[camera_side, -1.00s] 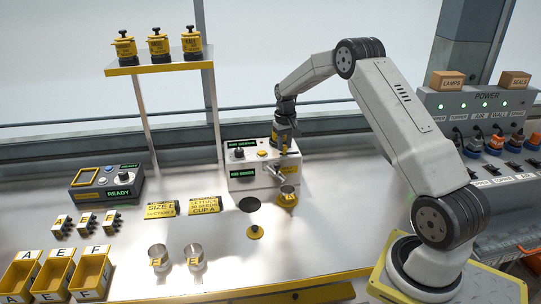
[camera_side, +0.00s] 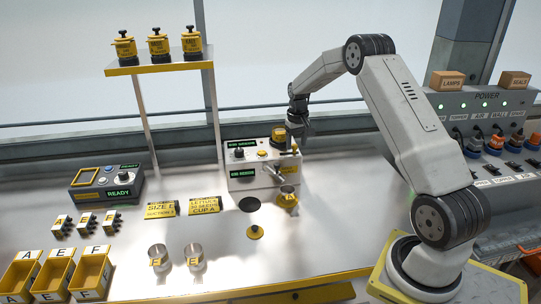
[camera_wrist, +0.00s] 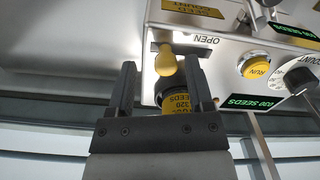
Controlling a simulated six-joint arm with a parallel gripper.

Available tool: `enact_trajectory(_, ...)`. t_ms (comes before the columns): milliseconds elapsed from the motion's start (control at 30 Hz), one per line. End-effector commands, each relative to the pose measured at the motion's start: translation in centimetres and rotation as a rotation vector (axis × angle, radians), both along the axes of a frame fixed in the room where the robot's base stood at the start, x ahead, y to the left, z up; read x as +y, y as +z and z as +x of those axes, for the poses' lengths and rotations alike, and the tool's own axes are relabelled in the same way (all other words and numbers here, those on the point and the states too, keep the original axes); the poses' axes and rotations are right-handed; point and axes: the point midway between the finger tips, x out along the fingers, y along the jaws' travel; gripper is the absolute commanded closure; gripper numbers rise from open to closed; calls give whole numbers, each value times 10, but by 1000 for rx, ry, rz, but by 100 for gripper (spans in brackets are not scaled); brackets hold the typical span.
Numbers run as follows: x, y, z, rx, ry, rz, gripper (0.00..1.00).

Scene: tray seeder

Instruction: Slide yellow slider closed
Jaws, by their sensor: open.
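The yellow slider (camera_wrist: 166,62) is a rounded knob on the pale seeder box (camera_wrist: 225,70) in the wrist view, beside the upside-down word OPEN. My gripper (camera_wrist: 161,64) is open, with one dark finger on each side of the knob in the picture. I cannot tell whether either finger touches it. A seed jar (camera_wrist: 180,102) with a yellow label shows between the fingers. In the side view my gripper (camera_side: 296,128) is at the right of the jar (camera_side: 279,138), which stands on top of the seeder; the slider is not clear there.
The yellow RUN button (camera_wrist: 257,66) and a black dial (camera_wrist: 297,82) are on the seeder front. Two cups (camera_side: 158,256) (camera_side: 194,257) stand nearer the table's front.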

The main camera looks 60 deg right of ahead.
Motion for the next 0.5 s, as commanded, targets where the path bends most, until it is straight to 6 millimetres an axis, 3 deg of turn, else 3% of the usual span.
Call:
enact_trajectory(267, 1, 7, 1, -1, 1, 0, 34)
enact_trajectory(500, 0, 33, 1, -3, 0, -2, 34)
